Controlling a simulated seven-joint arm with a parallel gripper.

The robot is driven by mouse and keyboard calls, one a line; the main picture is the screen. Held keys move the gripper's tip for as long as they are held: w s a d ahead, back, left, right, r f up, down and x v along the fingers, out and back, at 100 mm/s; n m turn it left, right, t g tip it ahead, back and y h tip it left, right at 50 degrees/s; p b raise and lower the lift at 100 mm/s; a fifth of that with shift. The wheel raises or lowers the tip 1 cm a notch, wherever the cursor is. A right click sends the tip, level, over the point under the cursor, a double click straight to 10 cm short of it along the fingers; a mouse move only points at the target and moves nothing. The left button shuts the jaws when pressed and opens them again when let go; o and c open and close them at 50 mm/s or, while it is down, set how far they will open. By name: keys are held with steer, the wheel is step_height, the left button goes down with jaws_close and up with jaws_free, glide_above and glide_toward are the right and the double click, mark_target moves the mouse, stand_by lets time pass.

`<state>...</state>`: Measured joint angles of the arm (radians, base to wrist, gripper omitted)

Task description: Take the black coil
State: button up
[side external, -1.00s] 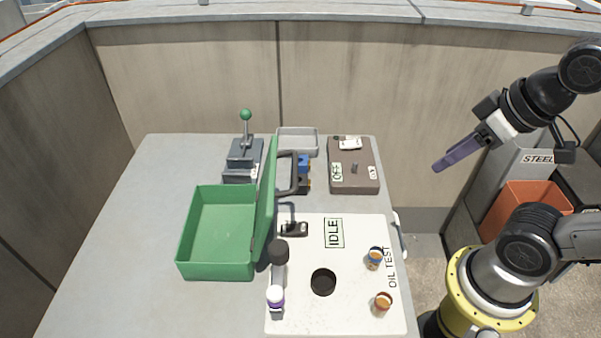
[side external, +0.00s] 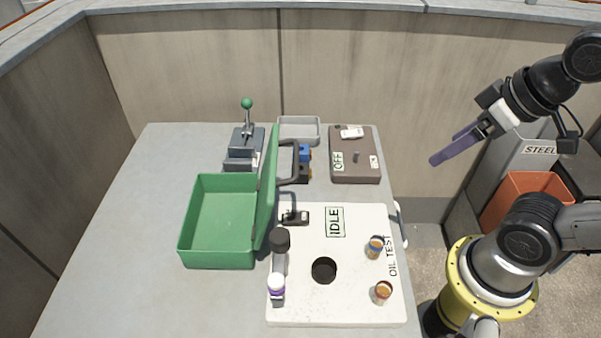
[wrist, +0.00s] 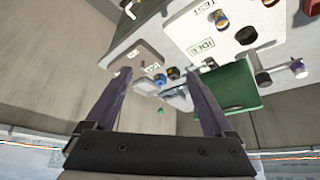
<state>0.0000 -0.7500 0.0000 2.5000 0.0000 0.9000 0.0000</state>
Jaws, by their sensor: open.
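A small dark block with brass-coloured ends, which looks like the black coil (side external: 304,174), sits on the table just right of the green case's raised lid. A blue coil (side external: 305,152) is right behind it. The lid and its handle partly hide both from the side. In the wrist view the blue coil (wrist: 173,73) shows small between the fingers; the black one is hard to make out there. My gripper (side external: 448,147) is open and empty, high at the right, beyond the table edge and well apart from the coils. Its two purple fingers (wrist: 157,74) stand apart in the wrist view.
The open green case (side external: 217,222) and its upright lid (side external: 267,190) stand left of the coils. A brown box (side external: 355,165) is to the right, a grey tray (side external: 299,119) behind. A white panel (side external: 345,295) with bottles is in front. The table's left side is clear.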

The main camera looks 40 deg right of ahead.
steer(key=w+a+r+n+y, duration=0.1)
steer(key=w+a+r+n, duration=0.1)
steer(key=w+r+n, duration=0.35)
steer(key=n+g+y, duration=0.2)
steer(key=n, duration=0.2)
glide_above(308, 168)
steer(key=shift+m, duration=0.25)
step_height(308, 168, down, 22)
steer(key=shift+r, duration=0.1)
steer(key=shift+s+x, duration=0.15)
steer(key=shift+x, duration=1.3)
steer(key=shift+s+x, duration=0.15)
steer(key=shift+x, duration=1.25)
steer(key=shift+d, duration=0.1)
